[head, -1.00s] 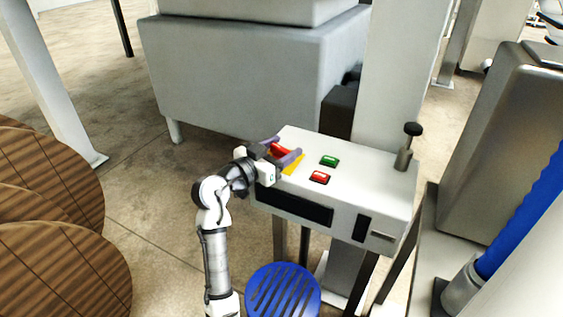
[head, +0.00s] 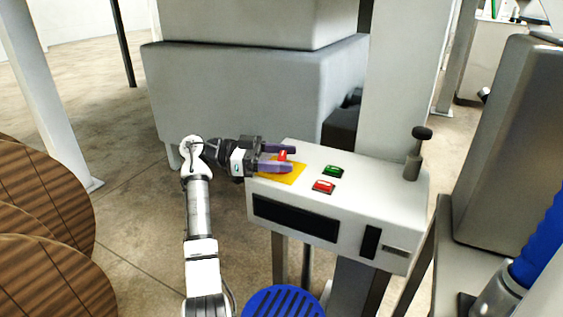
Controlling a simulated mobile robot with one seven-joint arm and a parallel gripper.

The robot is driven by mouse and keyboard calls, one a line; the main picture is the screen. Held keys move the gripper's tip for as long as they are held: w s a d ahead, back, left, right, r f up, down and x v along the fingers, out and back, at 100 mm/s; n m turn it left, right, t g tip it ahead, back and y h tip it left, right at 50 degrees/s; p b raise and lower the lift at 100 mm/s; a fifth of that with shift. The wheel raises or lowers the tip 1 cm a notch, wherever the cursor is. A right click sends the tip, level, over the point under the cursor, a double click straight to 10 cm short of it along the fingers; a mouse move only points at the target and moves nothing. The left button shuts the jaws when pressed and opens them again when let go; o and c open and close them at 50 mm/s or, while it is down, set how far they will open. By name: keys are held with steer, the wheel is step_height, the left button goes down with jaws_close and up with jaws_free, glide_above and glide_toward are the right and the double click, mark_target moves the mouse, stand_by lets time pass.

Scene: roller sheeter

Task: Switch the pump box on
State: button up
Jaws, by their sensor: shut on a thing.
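The pump box (head: 385,205) is a white box on legs with a sloped top and a dark panel on its front. At the left of its top is a yellow plate (head: 291,176) with a red switch knob (head: 283,155). My gripper (head: 292,159) comes in from the left with its two purple fingers on either side of the knob, shut on it. The fingers hide part of the knob and plate, so its exact setting is hard to read. A green button (head: 333,171) and a red button (head: 324,187) sit to the right of the plate.
A black-topped lever (head: 421,134) stands at the box's right end. A large grey machine body (head: 240,85) is behind. A blue slotted stool seat (head: 283,303) is below in front. Round wooden tops (head: 45,200) are at left. Bare floor lies between.

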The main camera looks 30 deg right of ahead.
mark_target(281, 156)
steer(key=m+g+y+b, duration=0.2)
steer(key=shift+f+y, duration=0.2)
steer(key=shift+y, duration=0.1)
steer(key=shift+m+g+y+b, duration=0.7)
steer(key=shift+b, duration=0.15)
steer(key=shift+r+g+y, duration=0.1)
steer(key=shift+g+y, duration=0.2)
steer(key=shift+y, duration=0.1)
steer(key=o, duration=1)
steer(key=shift+r, duration=0.15)
step_height(281, 156, up, 20)
steer(key=p, duration=0.5)
steer(key=shift+w, duration=0.1)
